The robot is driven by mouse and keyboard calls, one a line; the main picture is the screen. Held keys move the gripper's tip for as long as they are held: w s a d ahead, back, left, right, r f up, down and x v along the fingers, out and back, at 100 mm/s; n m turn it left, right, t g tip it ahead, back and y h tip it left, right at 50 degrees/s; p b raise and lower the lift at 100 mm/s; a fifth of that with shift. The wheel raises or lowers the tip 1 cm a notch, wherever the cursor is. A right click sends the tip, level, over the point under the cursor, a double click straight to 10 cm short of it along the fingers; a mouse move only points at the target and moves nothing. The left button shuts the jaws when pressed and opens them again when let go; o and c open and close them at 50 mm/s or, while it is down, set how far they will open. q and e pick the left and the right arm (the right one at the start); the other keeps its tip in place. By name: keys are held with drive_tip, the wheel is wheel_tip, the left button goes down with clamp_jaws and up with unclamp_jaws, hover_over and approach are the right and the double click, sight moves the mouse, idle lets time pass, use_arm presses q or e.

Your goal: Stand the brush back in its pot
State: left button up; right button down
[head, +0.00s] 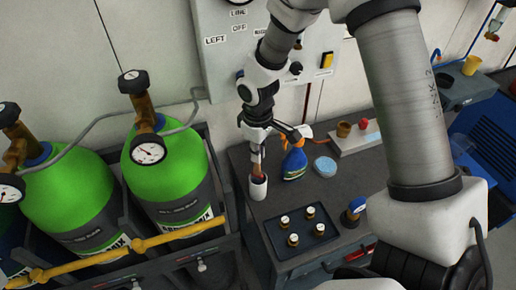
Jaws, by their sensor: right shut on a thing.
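My right gripper (256,146) points down over the dark bench and is shut on the brush (257,163). The brush hangs roughly upright, with a brownish upper part showing below the fingers. The pot (259,189) is a small white cup near the bench's left edge. It stands directly below the gripper, and the brush's lower end meets its mouth. I cannot tell how deep the brush sits in the pot, as its lower end is hidden. My left gripper is not in view.
A blue spray bottle (294,164) with an orange top stands close right of the gripper. A black tray (275,237) holds several small capped items. Green gas cylinders (171,164) stand left; a control panel (222,62) is behind.

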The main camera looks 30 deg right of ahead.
drive_tip(key=shift+f, duration=0.45)
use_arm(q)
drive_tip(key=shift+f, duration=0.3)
use_arm(e)
drive_tip(key=c, duration=1.2)
unclamp_jaws()
drive_tip(key=shift+r, duration=0.15)
wheel_tip(320, 180, up, 12)
drive_tip(key=shift+a+f, duration=0.1)
